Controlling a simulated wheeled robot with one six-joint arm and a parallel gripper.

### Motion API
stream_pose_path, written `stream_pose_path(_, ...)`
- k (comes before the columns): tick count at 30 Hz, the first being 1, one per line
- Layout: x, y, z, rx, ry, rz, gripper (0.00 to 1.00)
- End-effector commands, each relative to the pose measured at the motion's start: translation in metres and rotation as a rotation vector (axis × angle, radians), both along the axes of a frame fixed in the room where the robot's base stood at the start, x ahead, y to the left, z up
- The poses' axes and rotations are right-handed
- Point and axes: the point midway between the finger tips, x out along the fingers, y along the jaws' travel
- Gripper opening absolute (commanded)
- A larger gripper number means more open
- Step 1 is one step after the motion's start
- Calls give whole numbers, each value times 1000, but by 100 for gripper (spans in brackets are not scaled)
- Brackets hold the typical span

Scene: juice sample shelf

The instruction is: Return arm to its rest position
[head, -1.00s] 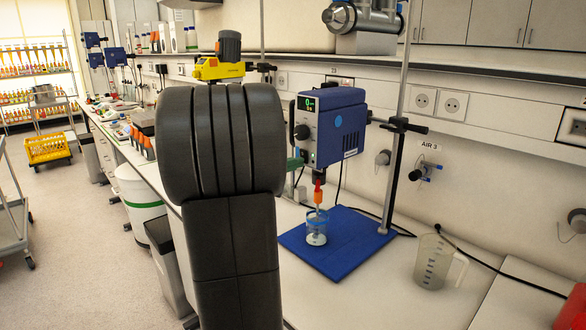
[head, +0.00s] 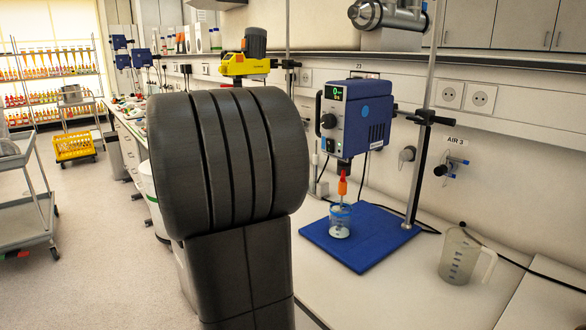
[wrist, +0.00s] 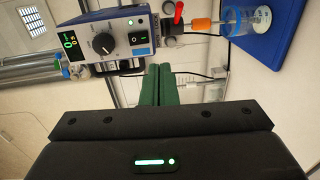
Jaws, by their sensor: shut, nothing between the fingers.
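My gripper's two green fingers (wrist: 157,85) are pressed together with nothing between them, in the wrist view. In the head view my dark arm links fill the middle and hide the gripper. A blue overhead stirrer (head: 357,120) with a lit display stands at the bench; it also shows at the top of the wrist view (wrist: 104,42). Below it, a small clear beaker with a blue rim (head: 340,222) stands on a blue base plate (head: 375,240), with an orange-collared shaft reaching into it. The beaker also shows at the wrist view's top right (wrist: 250,20), apart from my fingers.
A clear measuring jug (head: 459,258) stands on the bench right of the plate. A yellow motor (head: 245,62) is behind my arm. A grey cart (head: 25,215) and a yellow crate (head: 74,147) stand at left, with open floor between cart and bench.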

Motion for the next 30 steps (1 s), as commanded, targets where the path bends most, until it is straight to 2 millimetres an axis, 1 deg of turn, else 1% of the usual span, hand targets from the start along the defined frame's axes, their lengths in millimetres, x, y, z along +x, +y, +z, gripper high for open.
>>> stream_pose_path(1, -2, 4, -1, -1, -1, 3, 0)
stream_pose_path(5, -5, 9, -1, -1, -1, 1, 0)
stream_pose_path(18, -6, 8, -1, -1, -1, 0, 0)
stream_pose_path(23, -2, 2, 0, 0, 0, -1, 0)
stream_pose_path(30, 12, -20, 4, 0, 0, -3, 0)
